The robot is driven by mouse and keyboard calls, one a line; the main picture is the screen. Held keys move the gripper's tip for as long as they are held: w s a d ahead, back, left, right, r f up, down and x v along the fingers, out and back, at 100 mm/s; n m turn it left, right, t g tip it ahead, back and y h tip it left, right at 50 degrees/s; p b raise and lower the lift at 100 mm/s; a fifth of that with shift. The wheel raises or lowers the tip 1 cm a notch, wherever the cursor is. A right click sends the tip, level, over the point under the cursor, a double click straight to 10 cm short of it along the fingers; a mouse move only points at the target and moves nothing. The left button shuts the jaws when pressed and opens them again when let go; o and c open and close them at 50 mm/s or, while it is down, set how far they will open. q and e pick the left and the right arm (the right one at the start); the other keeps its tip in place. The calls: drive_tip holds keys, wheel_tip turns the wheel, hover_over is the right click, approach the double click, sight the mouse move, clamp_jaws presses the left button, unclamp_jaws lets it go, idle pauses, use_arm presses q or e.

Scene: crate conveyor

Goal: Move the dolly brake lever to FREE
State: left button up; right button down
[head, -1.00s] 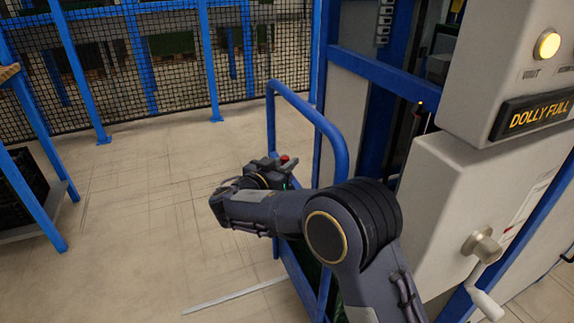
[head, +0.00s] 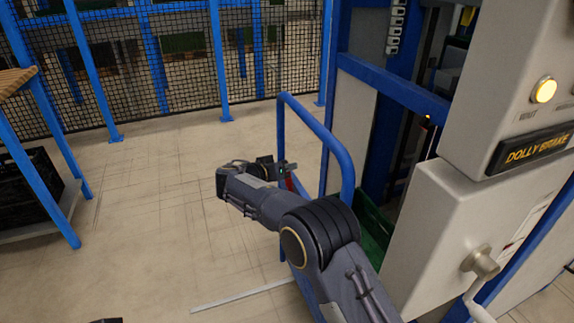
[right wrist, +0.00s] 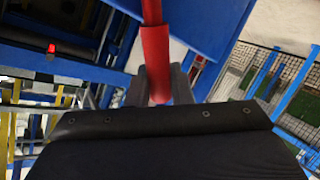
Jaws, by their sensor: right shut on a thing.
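The red brake lever (right wrist: 155,55) runs down between my right gripper's fingers (right wrist: 157,88) in the right wrist view. The gripper is shut on it. In the head view a short red piece of the lever shows beside my right gripper (head: 284,174), at the dolly's blue push frame (head: 318,130). My forearm and the gripper hide most of the lever, and no FREE marking is visible. My left gripper is not clearly seen; only a small dark piece shows at the bottom edge.
A green crate (head: 372,225) stands behind my arm. A rack (head: 40,150) is at left. The floor between is clear.

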idle(0.3)
drive_tip(key=c, duration=1.3)
unclamp_jaws()
drive_tip(key=shift+c, duration=0.2)
drive_tip(key=v, duration=0.7)
drive_tip(key=shift+s+a+p, duration=0.2)
drive_tip(key=shift+a+p, duration=0.15)
